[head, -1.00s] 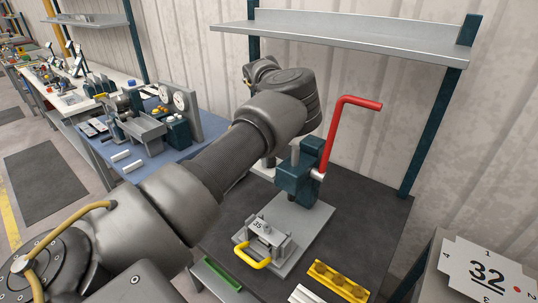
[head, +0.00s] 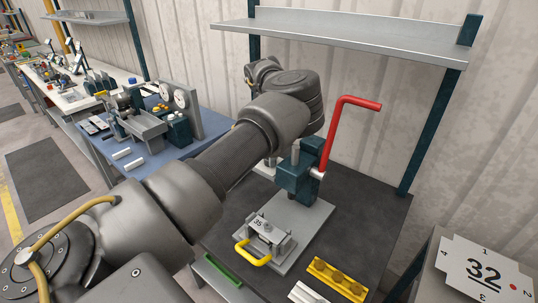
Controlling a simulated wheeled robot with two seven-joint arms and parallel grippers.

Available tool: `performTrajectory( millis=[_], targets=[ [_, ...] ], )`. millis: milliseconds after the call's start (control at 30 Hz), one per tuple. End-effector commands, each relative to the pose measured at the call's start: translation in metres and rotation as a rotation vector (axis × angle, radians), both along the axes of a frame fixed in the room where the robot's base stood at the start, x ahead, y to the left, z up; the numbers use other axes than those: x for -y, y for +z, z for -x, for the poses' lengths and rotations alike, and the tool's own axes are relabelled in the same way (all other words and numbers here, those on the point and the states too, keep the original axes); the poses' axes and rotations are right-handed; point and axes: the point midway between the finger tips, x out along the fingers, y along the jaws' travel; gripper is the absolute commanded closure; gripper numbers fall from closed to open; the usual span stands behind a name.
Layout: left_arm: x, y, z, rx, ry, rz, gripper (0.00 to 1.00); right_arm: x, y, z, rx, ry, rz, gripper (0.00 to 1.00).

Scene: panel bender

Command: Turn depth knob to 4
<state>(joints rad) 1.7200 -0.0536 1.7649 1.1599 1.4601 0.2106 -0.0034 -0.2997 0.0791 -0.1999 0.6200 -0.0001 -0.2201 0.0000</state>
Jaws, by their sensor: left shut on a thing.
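The bender (head: 300,175) is a dark teal block on a grey base plate, with a red crank handle (head: 343,115) rising at its right. A small fixture marked 35 (head: 265,223) with a yellow handle (head: 251,253) sits on the front of the plate. My left arm reaches across from the left and bends down behind the bender's left side. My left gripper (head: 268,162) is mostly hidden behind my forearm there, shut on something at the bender. The depth knob and its setting are hidden from this view. My right gripper is not in view.
A yellow block with round recesses (head: 338,279) and pale strips lie at the mat's front edge. A shelf (head: 345,42) hangs above. A blue bench (head: 150,170) with gauges is at the left.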

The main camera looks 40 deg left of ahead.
Motion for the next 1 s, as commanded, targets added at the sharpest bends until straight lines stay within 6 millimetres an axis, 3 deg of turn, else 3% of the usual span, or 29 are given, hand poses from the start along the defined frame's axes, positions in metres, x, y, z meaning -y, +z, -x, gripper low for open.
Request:
performTrajectory(
  millis=[400, 1000],
  targets=[
    [-0.0005, 0.0016, -0.0001, 0.002, 0.210, -0.005, 0.86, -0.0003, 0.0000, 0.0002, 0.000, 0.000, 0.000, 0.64],
    [-0.0002, 0.0017, -0.0002, 0.003, 0.248, -0.003, 0.86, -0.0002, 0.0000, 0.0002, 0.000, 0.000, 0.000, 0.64]
  ],
)
